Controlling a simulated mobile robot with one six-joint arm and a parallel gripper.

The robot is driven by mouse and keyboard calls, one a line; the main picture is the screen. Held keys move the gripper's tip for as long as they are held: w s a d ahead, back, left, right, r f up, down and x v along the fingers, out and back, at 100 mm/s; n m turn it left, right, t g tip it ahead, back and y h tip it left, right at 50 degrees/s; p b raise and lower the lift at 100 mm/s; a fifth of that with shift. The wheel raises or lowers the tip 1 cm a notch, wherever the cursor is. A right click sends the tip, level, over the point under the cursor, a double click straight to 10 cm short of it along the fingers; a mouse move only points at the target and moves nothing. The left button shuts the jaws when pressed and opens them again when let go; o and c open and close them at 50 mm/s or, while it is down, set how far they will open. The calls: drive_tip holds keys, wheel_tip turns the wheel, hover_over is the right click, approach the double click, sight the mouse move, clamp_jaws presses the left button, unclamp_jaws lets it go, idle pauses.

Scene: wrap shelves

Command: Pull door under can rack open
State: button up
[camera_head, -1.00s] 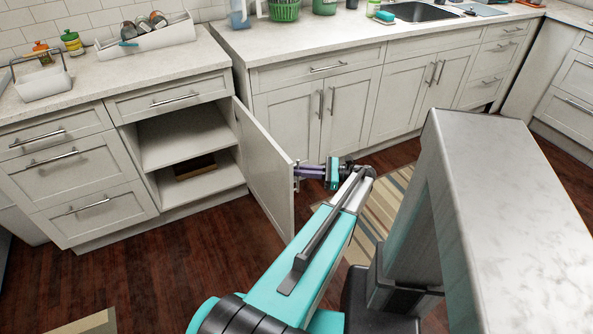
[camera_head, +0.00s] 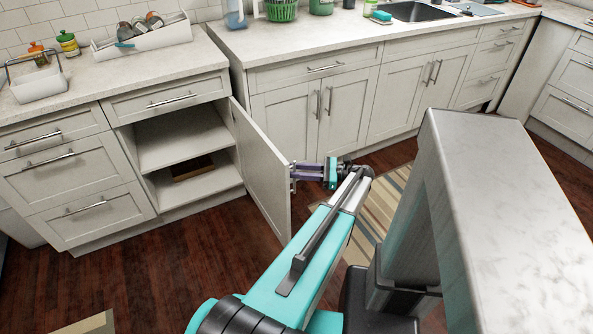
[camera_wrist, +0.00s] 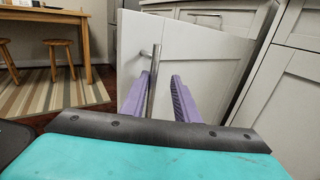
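The white can rack (camera_head: 150,38) stands on the left counter, holding several cans. Below it, under a closed drawer, the white cabinet door (camera_head: 262,168) is swung wide open, hinged on the right side of its cabinet. Handle contact is unclear.
The open cabinet shows a shelf (camera_head: 180,138) and a brown item (camera_head: 194,167) on its floor. Closed cabinets (camera_head: 318,108) stand right of the door. Dark wood floor (camera_head: 190,265) is clear in front. A striped rug (camera_head: 385,205) and wooden stools (camera_wrist: 60,55) are nearby.

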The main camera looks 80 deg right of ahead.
drive_tip(key=s+d+p, duration=0.1)
drive_tip(key=s+p, duration=0.4)
drive_tip(key=s, duration=0.6)
drive_tip(key=shift+r+p, duration=0.15)
drive_tip(key=shift+p, duration=0.15)
drive_tip(key=s+p, duration=0.1)
drive_tip(key=p, duration=0.6)
drive_tip(key=shift+s+d+p, duration=0.2)
drive_tip(key=shift+s+p, duration=0.1)
drive_tip(key=shift+s, duration=0.1)
drive_tip(key=shift+s+p, duration=0.25)
drive_tip(key=shift+p, duration=0.75)
drive_tip(key=shift+a, duration=0.1)
